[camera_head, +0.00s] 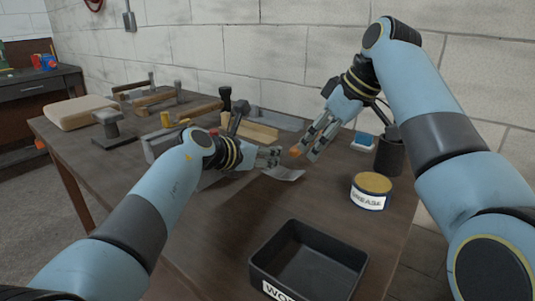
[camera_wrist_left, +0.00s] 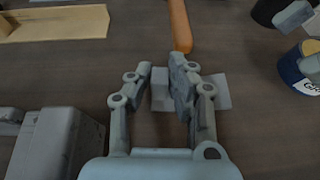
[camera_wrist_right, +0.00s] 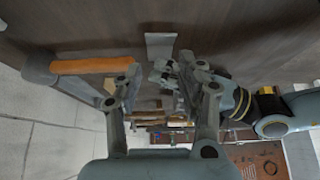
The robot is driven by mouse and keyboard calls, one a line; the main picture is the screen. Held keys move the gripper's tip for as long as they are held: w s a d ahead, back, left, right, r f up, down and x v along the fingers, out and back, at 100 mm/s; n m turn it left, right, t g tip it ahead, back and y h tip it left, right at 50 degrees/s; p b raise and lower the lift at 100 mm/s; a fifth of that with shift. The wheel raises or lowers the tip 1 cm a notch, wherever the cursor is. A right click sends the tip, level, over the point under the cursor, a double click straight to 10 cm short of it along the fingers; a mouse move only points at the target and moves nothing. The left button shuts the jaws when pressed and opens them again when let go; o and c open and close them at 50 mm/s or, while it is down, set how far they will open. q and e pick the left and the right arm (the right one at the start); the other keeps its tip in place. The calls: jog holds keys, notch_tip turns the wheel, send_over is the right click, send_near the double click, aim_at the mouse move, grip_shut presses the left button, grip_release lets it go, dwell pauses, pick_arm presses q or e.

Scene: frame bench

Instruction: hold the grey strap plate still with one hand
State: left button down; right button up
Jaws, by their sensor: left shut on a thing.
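The grey strap plate (camera_head: 285,174) is a small flat sheet near the middle of the bench. My left gripper (camera_head: 272,157) is at its far-left side and shut on it. In the left wrist view the plate (camera_wrist_left: 217,92) shows between the fingers and beyond the right one. It also shows in the right wrist view (camera_wrist_right: 160,45). My right gripper (camera_head: 308,148) is open and apart from the plate, to its upper right. A hammer with an orange handle (camera_wrist_right: 92,66) is beside its left finger; no grip on it shows.
A black tray (camera_head: 268,271) stands at the front and a grease tin (camera_head: 370,197) at the right, with a dark cup (camera_head: 389,157) behind it. Wooden blocks and metal tools crowd the back left. The bench between plate and tray is clear.

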dwell(0.4)
jog(key=shift+w+a+r, duration=0.15)
jog(key=shift+w+a, duration=0.05)
jog(key=shift+a, duration=0.1)
jog(key=c, duration=0.3)
jog(key=shift+w+a+r+g+h, duration=0.15)
jog(key=shift+w+a+r, duration=0.2)
jog(key=shift+a, duration=0.15)
jog(key=shift+w+a+r+g+h, duration=0.2)
jog(key=shift+w+a, duration=0.15)
jog(key=shift+a, duration=0.15)
jog(key=c, duration=0.5)
jog(key=shift+w+a, duration=0.2)
jog(key=shift+a, duration=0.15)
jog(key=shift+f, duration=3.15)
